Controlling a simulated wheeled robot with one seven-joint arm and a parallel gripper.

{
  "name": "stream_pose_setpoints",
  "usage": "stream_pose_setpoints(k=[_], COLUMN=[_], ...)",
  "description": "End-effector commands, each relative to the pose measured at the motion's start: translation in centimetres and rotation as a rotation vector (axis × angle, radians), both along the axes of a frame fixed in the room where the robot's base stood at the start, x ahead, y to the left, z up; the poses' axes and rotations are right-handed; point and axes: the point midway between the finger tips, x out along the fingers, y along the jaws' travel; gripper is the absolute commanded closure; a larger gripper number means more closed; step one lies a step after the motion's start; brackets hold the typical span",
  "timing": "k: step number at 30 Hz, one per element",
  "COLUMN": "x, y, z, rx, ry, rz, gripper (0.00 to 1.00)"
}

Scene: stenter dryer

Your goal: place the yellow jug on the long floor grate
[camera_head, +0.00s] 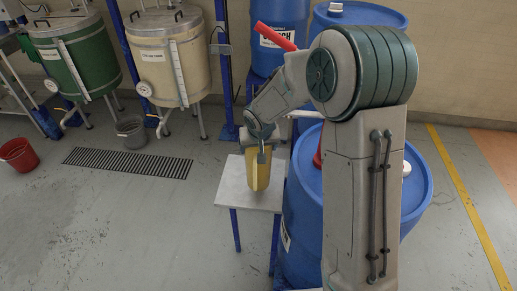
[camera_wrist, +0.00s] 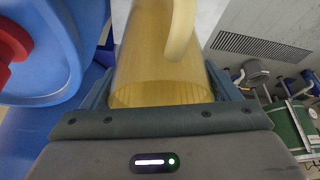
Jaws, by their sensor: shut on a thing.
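The yellow jug (camera_head: 260,172) is upright at the small white table (camera_head: 233,190) in the head view; I cannot tell whether its base touches the top. My gripper (camera_head: 259,152) is at the jug from above, shut on it. In the wrist view the jug (camera_wrist: 155,65) lies between the two fingers (camera_wrist: 160,95), its handle facing the camera. The long floor grate (camera_head: 128,162) is a dark slotted strip in the floor, left of the table. It also shows in the wrist view (camera_wrist: 262,47) at upper right.
Blue drums (camera_head: 300,215) stand close to the table's right, partly behind my arm. A grey bucket (camera_head: 131,131) stands behind the grate and a red bucket (camera_head: 19,154) to its left. Green (camera_head: 75,55) and cream (camera_head: 170,55) tanks stand behind. Floor before the grate is clear.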

Motion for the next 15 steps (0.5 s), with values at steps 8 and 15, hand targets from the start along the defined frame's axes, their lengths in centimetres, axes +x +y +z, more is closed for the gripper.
stream_pose_setpoints(k=[8, 15], x=[0.9, 0.9], y=[0.0, 0.0], z=[-1.7, -3.5], rx=[-0.002, 0.000], ry=[0.004, 0.000], rz=[0.001, 0.000], gripper=[0.68, 0.68])
